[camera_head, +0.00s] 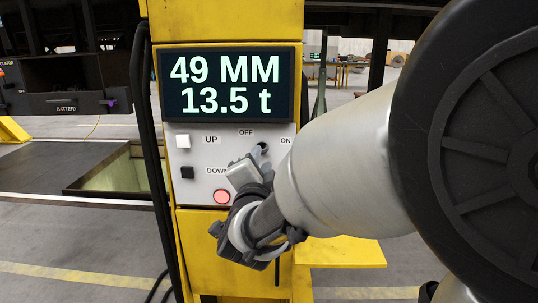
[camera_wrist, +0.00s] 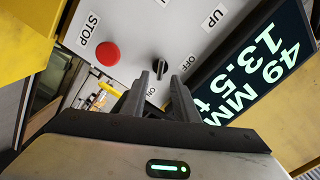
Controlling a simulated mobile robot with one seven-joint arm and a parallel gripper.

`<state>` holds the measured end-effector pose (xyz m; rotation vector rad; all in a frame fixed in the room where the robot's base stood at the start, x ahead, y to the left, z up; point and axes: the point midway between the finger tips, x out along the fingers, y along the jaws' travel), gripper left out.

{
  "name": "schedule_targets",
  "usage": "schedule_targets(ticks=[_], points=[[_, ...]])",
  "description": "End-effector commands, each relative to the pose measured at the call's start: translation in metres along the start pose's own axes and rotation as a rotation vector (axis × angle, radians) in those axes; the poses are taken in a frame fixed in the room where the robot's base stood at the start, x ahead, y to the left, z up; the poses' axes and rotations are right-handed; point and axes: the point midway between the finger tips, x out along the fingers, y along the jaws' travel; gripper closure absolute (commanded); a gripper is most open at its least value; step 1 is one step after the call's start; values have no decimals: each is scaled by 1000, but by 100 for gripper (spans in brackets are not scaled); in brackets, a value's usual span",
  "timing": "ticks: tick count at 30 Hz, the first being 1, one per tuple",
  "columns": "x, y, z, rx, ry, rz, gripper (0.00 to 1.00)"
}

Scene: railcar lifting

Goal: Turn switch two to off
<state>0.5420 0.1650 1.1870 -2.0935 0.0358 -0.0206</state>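A black rotary switch (camera_wrist: 160,68) sits on a light grey control panel (camera_wrist: 130,30), with OFF and ON labels beside it. I see no number on it, and its pointer direction is unclear. In the head view the switch (camera_head: 264,148) is partly hidden by my gripper (camera_head: 254,158). In the wrist view my gripper (camera_wrist: 162,78) has its two fingers apart, with a gap between them. The fingertips are close to the switch, one on each side of it in the picture. I cannot tell whether they touch it.
The panel carries a red STOP button (camera_wrist: 107,53), a white UP button (camera_head: 183,141) and a black DOWN button (camera_head: 187,172). A display (camera_head: 226,85) above reads 49 MM and 13.5 t. The yellow column (camera_head: 225,22) holds the panel. Black cables (camera_head: 147,140) run along its left side.

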Motion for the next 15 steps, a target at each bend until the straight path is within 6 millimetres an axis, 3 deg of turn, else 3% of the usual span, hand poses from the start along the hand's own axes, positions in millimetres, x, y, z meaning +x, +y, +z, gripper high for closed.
schedule_targets(ticks=[6,15], points=[[30,0,0,-2,0,0,73],[38,0,0,-1,0,0,73]])
